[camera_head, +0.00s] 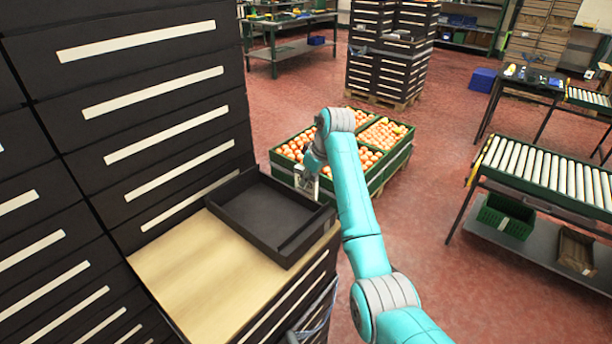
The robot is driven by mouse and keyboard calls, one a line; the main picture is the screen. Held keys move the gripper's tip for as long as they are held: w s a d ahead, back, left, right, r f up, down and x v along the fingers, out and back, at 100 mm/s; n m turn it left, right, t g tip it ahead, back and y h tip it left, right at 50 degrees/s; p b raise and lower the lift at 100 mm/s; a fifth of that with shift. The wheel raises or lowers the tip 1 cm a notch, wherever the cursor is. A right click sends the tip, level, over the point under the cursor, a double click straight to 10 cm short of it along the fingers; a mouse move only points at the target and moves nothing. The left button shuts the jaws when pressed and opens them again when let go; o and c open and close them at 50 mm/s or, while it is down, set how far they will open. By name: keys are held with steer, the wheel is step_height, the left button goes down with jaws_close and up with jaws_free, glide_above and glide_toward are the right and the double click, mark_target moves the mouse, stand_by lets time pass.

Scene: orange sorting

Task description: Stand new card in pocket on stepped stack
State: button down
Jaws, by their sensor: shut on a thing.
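The stepped stack is made of dark drawer units with pale label strips. Its tall part (130,90) rises at the left, and its low step has a light wooden top (200,265). A dark, shallow, open tray (235,187) sits at the back of that step and looks empty. My gripper (308,186) is beyond the tray's right back corner, in front of the orange crates. It is shut on a small pale thing, probably the card, mostly hidden by the fingers and wrist. I cannot make out the pocket clearly.
Green crates of oranges (399,157) stand on the floor behind my arm. Another dark drawer stack (387,65) stands on a pallet farther back. A roller conveyor (550,176) is at the right, with a green crate (506,216) below. The front of the wooden top is clear.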

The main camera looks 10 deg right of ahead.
mark_target(317, 183)
steer(key=shift+f, duration=4.35)
steer(key=c, duration=1.1)
jaws_free()
steer(key=shift+o, duration=0.2)
steer(key=v, duration=1.2)
steer(key=shift+w, duration=0.1)
steer(key=shift+r, duration=0.1)
